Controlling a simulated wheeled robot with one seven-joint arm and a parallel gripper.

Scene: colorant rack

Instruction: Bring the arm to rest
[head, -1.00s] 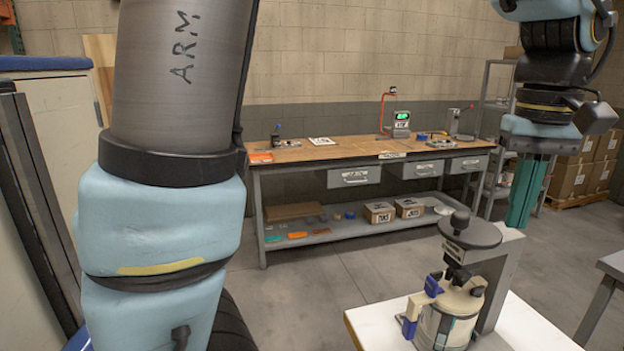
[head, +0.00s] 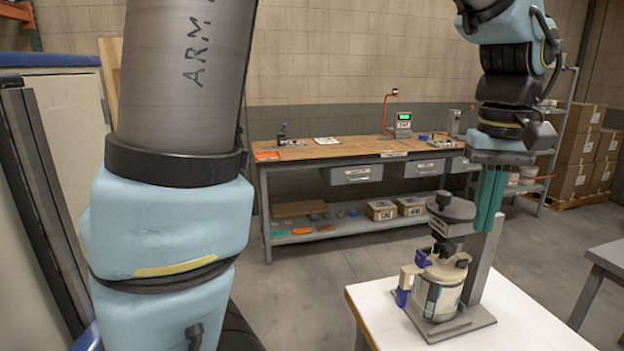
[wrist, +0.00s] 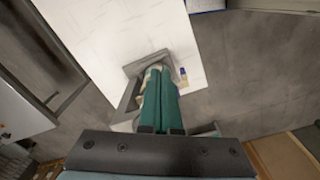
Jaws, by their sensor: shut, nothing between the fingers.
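My gripper (head: 488,228) hangs pointing down from my arm at the right of the head view, its green fingers together with nothing between them. In the head view the fingers overlap the dispenser stand (head: 484,265) on the white table, but I cannot tell the gap between them. A cream pot (head: 440,288) with blue-tipped clamps sits on the stand's base. In the wrist view my gripper (wrist: 160,75) points down toward the table, and its fingers hide most of the stand and pot.
The white table (head: 540,335) fills the lower right and has bare room around the stand. A workbench (head: 340,150) with drawers and a lower shelf stands at the back. A grey table (head: 610,255) is at the right edge. Cardboard boxes (head: 572,180) are stacked behind.

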